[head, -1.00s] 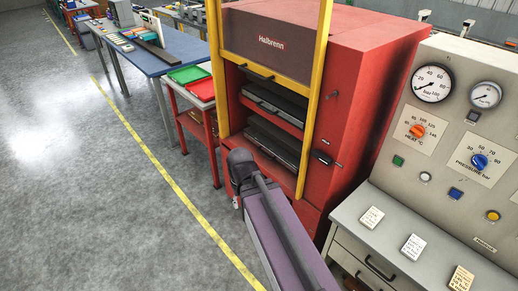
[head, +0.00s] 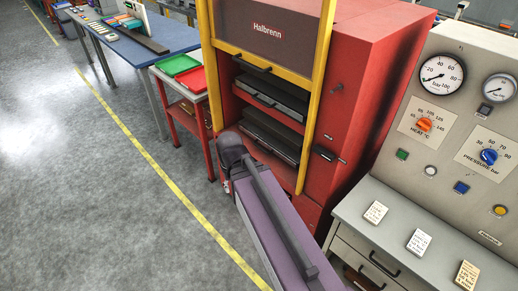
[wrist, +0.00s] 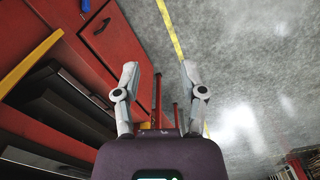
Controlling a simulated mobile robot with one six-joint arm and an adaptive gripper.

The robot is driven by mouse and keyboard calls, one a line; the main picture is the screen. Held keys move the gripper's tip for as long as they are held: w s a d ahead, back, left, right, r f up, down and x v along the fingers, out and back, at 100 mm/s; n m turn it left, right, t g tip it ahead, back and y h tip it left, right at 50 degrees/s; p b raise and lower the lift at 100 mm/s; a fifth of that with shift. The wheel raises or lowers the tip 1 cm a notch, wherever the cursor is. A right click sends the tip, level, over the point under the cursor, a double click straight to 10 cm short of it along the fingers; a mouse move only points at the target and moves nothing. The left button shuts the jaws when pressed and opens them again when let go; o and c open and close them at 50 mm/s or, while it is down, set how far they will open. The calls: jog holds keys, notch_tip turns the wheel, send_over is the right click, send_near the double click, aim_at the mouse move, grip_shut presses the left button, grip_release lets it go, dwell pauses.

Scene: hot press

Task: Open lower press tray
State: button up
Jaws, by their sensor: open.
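The red Halbrenn press (head: 370,70) has two openings behind a yellow frame, with the dark guard raised above them. The lower press tray (head: 272,143) is a dark slab in the lower opening; its left front is partly hidden by my arm. The upper tray (head: 270,98) sits above it. In the wrist view, dark press slabs (wrist: 62,115) lie left of my gripper. My gripper (wrist: 159,67) is open and empty, its fingers apart over the floor, beside the press front and not touching it. In the head view my arm hides the gripper.
A red trolley (head: 178,117) with green and red trays stands left of the press, with a blue table (head: 150,48) beyond. A control console (head: 455,120) with gauges and knobs stands right. Open floor (head: 80,180) lies left, crossed by a yellow line.

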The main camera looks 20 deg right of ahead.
jog(key=n+t+h+b, duration=0.8)
jog(key=t+h+b, duration=0.35)
jog(key=b, duration=3.15)
send_near(260, 148)
jog(key=s+a, duration=0.1)
jog(key=a, duration=0.1)
jog(key=shift+s+a+r+g, duration=0.15)
jog(key=shift+s+a+g, duration=0.1)
jog(key=shift+s+a, duration=0.15)
jog(key=shift+w, duration=0.1)
jog(key=b+x, duration=0.2)
jog(key=x, duration=1.1)
jog(key=shift+w+d, duration=0.15)
jog(key=shift+d, duration=0.25)
